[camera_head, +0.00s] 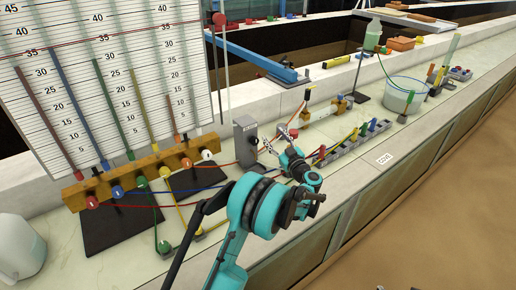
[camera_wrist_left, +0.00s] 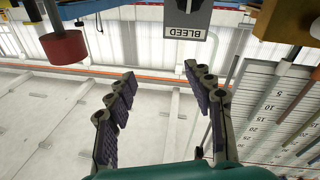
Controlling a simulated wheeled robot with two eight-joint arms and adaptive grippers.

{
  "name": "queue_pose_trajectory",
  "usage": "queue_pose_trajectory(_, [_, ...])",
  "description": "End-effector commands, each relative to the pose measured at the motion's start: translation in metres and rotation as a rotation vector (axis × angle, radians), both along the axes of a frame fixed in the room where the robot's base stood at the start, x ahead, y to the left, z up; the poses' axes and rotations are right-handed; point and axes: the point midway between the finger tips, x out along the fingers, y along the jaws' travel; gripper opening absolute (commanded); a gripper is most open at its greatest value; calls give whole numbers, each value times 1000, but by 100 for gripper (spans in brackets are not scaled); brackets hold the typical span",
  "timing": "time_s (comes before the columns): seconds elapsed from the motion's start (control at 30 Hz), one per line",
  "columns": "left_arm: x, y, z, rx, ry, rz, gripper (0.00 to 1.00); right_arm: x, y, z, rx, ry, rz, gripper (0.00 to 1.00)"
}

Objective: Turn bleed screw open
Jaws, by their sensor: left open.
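The grey bleed box (camera_head: 244,147) stands upright on the bench in the middle of the head view, with a small dark screw knob on its face. In the left wrist view the box (camera_wrist_left: 187,28) is at the top edge, labelled BLEED upside down, and the dark screw knob (camera_wrist_left: 188,5) is partly cut off. My left gripper (camera_head: 273,139) is just right of the box in the head view. In the left wrist view the left gripper (camera_wrist_left: 159,74) is open and empty, with its fingers apart from the box. My right gripper is in neither view.
A manometer board (camera_head: 110,75) and an orange valve manifold (camera_head: 140,176) stand to the left. Coloured hoses run across the bench around the box. A clear bucket (camera_head: 404,96) and a row of clamps (camera_head: 352,140) are to the right.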

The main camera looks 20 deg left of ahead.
Motion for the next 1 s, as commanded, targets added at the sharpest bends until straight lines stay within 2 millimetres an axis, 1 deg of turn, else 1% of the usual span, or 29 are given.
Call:
queue_pose_trajectory(0.03, [-2, 4, -27, -17, 25, 50, 53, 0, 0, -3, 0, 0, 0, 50])
queue_pose_trajectory(0.1, [-8, 10, -53, -38, 57, 105, 53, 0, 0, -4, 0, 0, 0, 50])
queue_pose_trajectory(0.2, [-14, 14, -74, -56, 86, 150, 53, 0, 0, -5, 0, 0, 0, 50])
queue_pose_trajectory(0.23, [-14, 16, -77, -59, 90, 157, 53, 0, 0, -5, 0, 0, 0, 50])
queue_pose_trajectory(0.37, [-10, 28, -81, -62, 95, 167, 53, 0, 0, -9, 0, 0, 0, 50])
queue_pose_trajectory(0.6, [11, 62, -81, -61, 94, 166, 53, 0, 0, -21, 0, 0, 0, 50])
queue_pose_trajectory(0.7, [18, 73, -80, -61, 94, 164, 53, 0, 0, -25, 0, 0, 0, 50])
queue_pose_trajectory(0.83, [22, 81, -79, -61, 93, 163, 53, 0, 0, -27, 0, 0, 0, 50])
queue_pose_trajectory(1.0, [24, 83, -78, -61, 93, 162, 53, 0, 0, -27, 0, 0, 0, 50])
